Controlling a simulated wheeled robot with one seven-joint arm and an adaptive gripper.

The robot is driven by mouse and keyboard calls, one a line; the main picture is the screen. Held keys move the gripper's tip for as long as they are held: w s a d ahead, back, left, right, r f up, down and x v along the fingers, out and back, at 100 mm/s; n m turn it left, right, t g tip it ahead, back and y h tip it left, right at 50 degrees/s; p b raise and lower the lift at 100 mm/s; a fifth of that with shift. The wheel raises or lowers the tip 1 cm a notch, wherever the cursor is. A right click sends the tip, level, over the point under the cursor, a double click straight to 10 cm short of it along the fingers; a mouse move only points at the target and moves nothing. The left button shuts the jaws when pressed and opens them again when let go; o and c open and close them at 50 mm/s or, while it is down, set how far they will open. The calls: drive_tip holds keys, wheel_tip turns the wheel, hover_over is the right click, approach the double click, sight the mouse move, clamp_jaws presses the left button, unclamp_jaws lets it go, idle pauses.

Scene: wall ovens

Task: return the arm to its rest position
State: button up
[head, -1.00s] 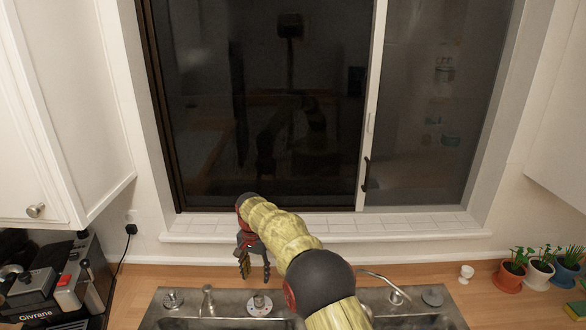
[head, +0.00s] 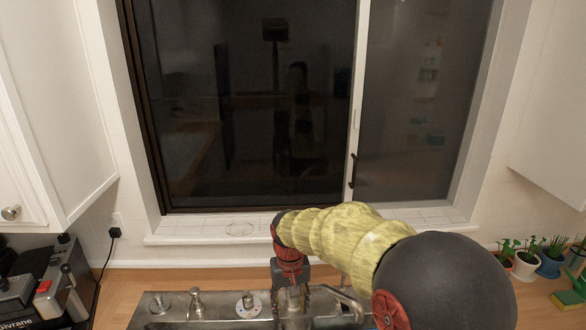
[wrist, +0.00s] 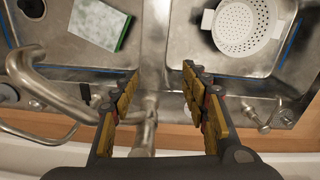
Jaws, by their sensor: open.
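My arm reaches in from the lower right of the head view, with its yellow sleeve bent over the sink. My gripper (head: 291,298) hangs pointing down at the back of the metal sink (head: 226,310). In the wrist view my gripper (wrist: 162,100) is open, its two yellow-padded fingers apart with nothing held between them. The faucet (wrist: 60,85) lies beside the left finger in that view; I cannot tell whether they touch.
The sink basins hold a white colander (wrist: 242,26) and a sponge (wrist: 98,22). A coffee machine (head: 45,285) stands at left. Potted plants (head: 525,262) and another sponge (head: 568,298) are at right. A window (head: 250,110) is behind, with cabinets on both sides.

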drive_tip(key=s+d+r+m+t+b, duration=0.1)
drive_tip(key=s+d+r+t+b, duration=0.2)
drive_tip(key=s+d, duration=0.7)
drive_tip(key=s+d+r+m+t+b, duration=0.1)
drive_tip(key=s+d+r+t+b, duration=0.1)
drive_tip(key=s+d, duration=0.7)
drive_tip(key=shift+s+d+r+t+b, duration=0.4)
drive_tip(key=shift+s+r+b, duration=0.75)
drive_tip(key=shift+s, duration=2.25)
drive_tip(key=shift+r+p, duration=0.25)
drive_tip(key=shift+p, duration=0.05)
